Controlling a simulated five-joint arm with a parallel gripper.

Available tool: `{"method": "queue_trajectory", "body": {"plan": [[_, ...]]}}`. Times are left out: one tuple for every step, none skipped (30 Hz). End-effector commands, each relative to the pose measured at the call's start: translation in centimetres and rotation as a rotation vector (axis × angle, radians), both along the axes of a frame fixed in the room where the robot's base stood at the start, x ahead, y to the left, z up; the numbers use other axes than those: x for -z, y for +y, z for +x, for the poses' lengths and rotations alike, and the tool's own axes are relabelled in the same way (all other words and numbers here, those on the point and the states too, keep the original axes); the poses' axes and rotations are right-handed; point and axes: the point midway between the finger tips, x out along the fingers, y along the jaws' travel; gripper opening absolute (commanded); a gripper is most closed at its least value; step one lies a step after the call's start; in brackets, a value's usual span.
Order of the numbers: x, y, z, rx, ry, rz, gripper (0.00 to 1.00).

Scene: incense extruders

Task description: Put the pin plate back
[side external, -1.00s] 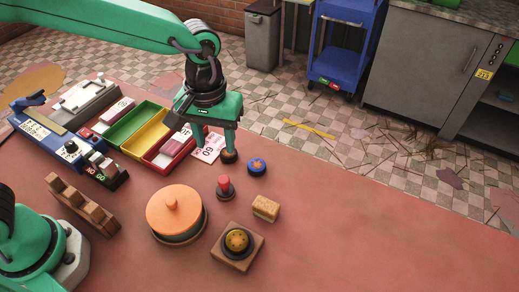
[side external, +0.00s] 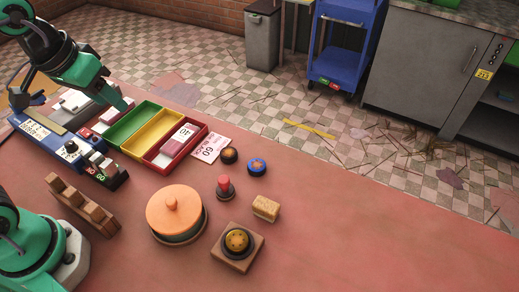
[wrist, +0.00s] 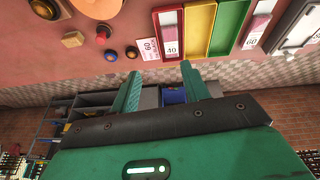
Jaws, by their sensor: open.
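Two small round pucks lie on the red table: a dark one with a brown centre (side external: 229,155) and a blue-rimmed one with an orange centre (side external: 257,166). A yellow, dotted disc in a dark ring (side external: 237,240) sits on a square wooden block. I cannot tell for sure which is the pin plate. The dark puck also shows in the wrist view (wrist: 132,53), near the blue-rimmed puck (wrist: 111,55). My gripper (side external: 121,103) is raised near the green tray at upper left. In the wrist view its fingers (wrist: 160,76) are apart with nothing between them.
Green (side external: 128,125), yellow and red trays stand in a row; the red one holds a card. An orange lidded pot (side external: 160,207), a red knob (side external: 224,187) and a tan block (side external: 266,207) stand nearby. The table's right side is clear.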

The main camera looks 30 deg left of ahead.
Motion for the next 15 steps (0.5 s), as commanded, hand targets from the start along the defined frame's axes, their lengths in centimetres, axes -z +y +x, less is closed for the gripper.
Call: {"method": "queue_trajectory", "body": {"plan": [[-0.2,0.8,-0.8,0.002,-0.025,0.008,0.46],[-0.2,1.2,-1.2,0.005,-0.037,0.015,0.46],[-0.2,1.7,-1.7,0.013,-0.053,0.023,0.46],[-0.2,2.0,-2.0,0.017,-0.064,0.031,0.46],[-0.2,2.3,-2.4,0.021,-0.074,0.036,0.46],[-0.1,2.7,-2.8,0.026,-0.086,0.045,0.46],[-0.1,2.9,-3.0,0.029,-0.095,0.051,0.46],[-0.1,3.1,-3.3,0.033,-0.102,0.056,0.46],[0.0,3.3,-3.6,0.036,-0.109,0.062,0.46],[0.0,3.5,-3.7,0.038,-0.114,0.066,0.46],[0.0,3.6,-3.9,0.041,-0.118,0.07,0.46],[0.0,3.7,-4.0,0.042,-0.123,0.073,0.46],[0.1,3.7,-4.1,0.044,-0.125,0.075,0.46],[0.1,3.8,-4.1,0.045,-0.126,0.077,0.46],[0.1,3.8,-4.2,0.047,-0.127,0.078,0.46]]}}
